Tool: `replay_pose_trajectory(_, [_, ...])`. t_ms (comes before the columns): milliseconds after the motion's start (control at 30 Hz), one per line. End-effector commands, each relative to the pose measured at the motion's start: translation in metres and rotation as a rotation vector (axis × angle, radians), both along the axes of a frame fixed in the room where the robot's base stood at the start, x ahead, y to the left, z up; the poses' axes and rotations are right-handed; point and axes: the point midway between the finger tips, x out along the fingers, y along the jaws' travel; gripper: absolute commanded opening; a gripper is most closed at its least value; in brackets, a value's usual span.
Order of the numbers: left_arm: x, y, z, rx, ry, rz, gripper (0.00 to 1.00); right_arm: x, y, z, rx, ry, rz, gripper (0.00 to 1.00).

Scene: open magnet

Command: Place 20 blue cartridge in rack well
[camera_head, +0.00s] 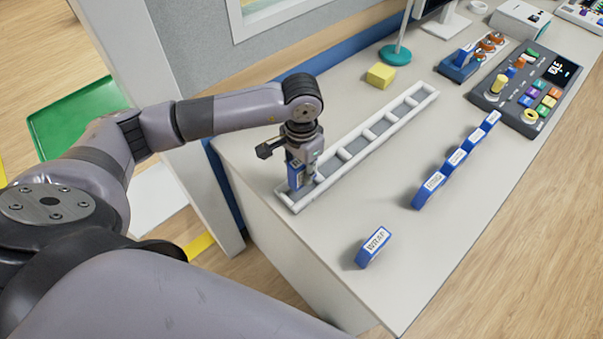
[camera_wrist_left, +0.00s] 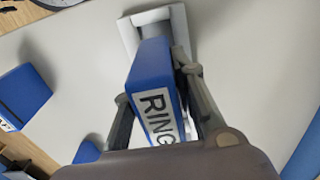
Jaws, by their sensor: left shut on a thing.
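My left gripper (camera_head: 299,172) is shut on a blue cartridge (camera_head: 294,174) at the near left end of the white rack (camera_head: 425,95). In the left wrist view, the held cartridge (camera_wrist_left: 152,95) has a white label reading "RING", and the gripper's fingers (camera_wrist_left: 155,100) lie along its two sides. The cartridge's far end meets the white rim of the rack (camera_wrist_left: 130,35); I cannot tell how deep it sits in the end well. The other rack wells look empty. A blue cartridge labelled "WRAP" (camera_head: 373,247) lies alone near the table's front. My right gripper is not in view.
Several more blue cartridges (camera_head: 430,187) stand in a diagonal row right of the rack. A yellow block (camera_head: 381,76) and a green round base (camera_head: 395,54) are behind it. A button console (camera_head: 527,88) stands at the right.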

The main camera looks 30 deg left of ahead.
Motion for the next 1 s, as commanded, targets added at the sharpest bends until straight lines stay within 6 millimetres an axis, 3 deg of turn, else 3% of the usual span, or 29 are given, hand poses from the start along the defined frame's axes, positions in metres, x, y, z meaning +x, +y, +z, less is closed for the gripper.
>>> replay_pose_trajectory(167, [0.000, 0.000, -0.021, 0.000, 0.000, 0.000, 0.00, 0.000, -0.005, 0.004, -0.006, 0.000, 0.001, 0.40])
replay_pose_trajectory(1000, [0.000, 0.000, -0.034, 0.000, 0.000, -0.001, 0.00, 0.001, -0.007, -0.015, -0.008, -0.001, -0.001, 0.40])
